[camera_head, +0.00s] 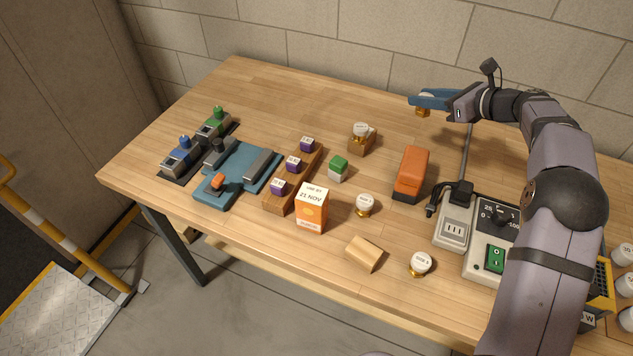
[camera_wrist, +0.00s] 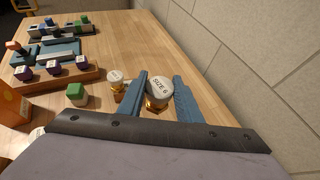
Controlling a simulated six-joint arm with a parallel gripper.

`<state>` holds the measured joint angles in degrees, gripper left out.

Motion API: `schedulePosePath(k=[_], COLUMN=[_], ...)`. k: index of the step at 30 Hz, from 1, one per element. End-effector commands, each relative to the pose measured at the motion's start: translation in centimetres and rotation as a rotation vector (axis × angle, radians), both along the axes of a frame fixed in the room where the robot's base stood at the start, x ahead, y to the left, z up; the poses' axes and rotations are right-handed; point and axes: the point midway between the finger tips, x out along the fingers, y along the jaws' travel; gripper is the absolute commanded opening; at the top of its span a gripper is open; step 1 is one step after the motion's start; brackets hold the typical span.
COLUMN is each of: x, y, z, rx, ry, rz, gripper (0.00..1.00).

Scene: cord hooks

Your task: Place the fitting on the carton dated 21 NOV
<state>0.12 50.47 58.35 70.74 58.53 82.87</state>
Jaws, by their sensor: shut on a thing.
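My gripper (camera_head: 420,101) has blue fingers and is shut on a fitting, raised above the back right of the table. In the wrist view the fitting (camera_wrist: 159,93) shows a white cap reading SIZE 6 and a brass body between the fingertips (camera_wrist: 162,92). In the head view only its brass part (camera_head: 423,112) shows below the fingers. The orange and white carton (camera_head: 311,212) printed 21 NOV stands upright near the table's front, left of and well away from my gripper. Its orange side (camera_wrist: 12,105) shows at the wrist view's left edge. Nothing rests on its top.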

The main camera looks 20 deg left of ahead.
Motion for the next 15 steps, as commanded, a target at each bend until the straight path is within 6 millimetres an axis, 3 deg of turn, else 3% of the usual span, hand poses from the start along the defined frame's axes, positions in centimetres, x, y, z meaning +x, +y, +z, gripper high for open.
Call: schedulePosePath(k=[1,6,11,15], x=[-0.6,-3.9,-8.7,-14.4], y=[2.0,8.2,13.7,17.2], z=[2.5,7.3,10.1,11.1], rx=[-0.001,0.001,0.0,0.0], ry=[-0.006,-0.003,0.001,0.004], rz=[0.032,0.131,0.236,0.355], gripper=[0.07,0.07,0.07,0.07])
